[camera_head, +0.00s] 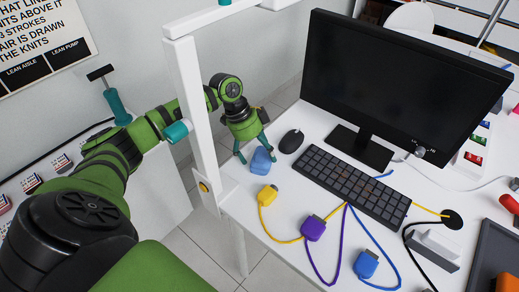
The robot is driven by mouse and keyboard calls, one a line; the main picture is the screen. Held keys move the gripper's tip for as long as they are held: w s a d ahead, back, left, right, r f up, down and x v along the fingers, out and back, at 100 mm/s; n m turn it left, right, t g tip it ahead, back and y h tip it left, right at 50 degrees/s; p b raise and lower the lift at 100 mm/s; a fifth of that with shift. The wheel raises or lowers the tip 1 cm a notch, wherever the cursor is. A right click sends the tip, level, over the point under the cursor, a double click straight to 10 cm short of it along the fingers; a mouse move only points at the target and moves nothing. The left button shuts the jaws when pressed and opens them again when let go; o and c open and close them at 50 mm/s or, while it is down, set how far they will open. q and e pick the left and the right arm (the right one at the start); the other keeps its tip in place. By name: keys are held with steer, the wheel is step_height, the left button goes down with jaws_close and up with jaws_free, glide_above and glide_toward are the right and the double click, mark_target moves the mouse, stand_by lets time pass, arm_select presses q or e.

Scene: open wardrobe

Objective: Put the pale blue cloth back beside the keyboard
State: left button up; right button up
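The pale blue cloth (262,161) is a small crumpled lump on the white desk, left of the black keyboard (353,186) and close to the desk's left edge. My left gripper (257,156) reaches down from behind the white post. Its two teal fingers are spread apart, with their tips at the cloth's far side and left. Whether a fingertip touches the cloth I cannot tell. My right gripper is not in view.
A black mouse (291,141) lies between cloth and keyboard. Yellow (268,195), purple (313,228) and blue (366,264) plugs with cables lie in front. A monitor (402,80) stands behind. A white post (191,110) rises at the desk's left edge, beside my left arm.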

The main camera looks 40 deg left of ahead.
arm_select(q)
steer(key=shift+r, duration=0.15)
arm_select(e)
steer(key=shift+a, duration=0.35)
arm_select(q)
steer(key=b+v, duration=0.2)
steer(key=v, duration=1)
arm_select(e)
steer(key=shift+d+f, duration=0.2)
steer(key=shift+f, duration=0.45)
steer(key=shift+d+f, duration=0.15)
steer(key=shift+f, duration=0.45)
